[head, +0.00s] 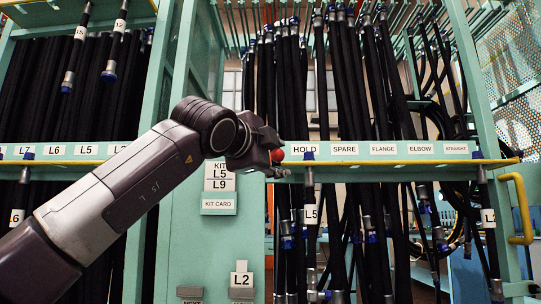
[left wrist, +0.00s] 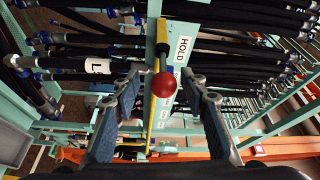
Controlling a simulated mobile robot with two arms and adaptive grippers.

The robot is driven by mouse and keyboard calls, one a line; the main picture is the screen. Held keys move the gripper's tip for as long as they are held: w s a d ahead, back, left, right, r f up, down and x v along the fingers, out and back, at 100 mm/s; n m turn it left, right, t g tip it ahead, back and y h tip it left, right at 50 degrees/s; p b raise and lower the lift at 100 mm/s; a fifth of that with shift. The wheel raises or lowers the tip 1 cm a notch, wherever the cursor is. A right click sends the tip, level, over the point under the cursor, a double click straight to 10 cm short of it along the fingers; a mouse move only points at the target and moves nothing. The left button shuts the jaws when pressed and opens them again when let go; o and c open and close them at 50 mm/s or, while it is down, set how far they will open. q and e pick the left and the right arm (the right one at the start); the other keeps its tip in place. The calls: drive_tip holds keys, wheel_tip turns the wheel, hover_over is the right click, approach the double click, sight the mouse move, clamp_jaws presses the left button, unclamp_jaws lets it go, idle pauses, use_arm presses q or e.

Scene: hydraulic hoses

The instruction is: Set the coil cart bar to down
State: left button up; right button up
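A red ball knob (head: 277,156) sits at the left end of the teal label rail, by the HOLD label. In the left wrist view the red knob (left wrist: 163,86) is on a short dark lever and shows between my fingers. A yellow bar (head: 420,162) runs along the rail's lower edge; it also shows in the left wrist view (left wrist: 151,122). My left gripper (head: 272,163) is at the knob, its fingers apart on either side in the wrist view (left wrist: 161,80). No contact with the knob shows. My right gripper is not in view.
Black hoses (head: 290,90) hang densely behind the rail. A tagged L5 hose (head: 310,208) hangs right of the gripper. A yellow handle (head: 523,210) is at the far right.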

use_arm(q)
drive_tip(key=v, duration=1.1)
drive_tip(key=shift+s, duration=0.4)
drive_tip(key=shift+a+f, duration=0.1)
drive_tip(key=shift+a, duration=0.05)
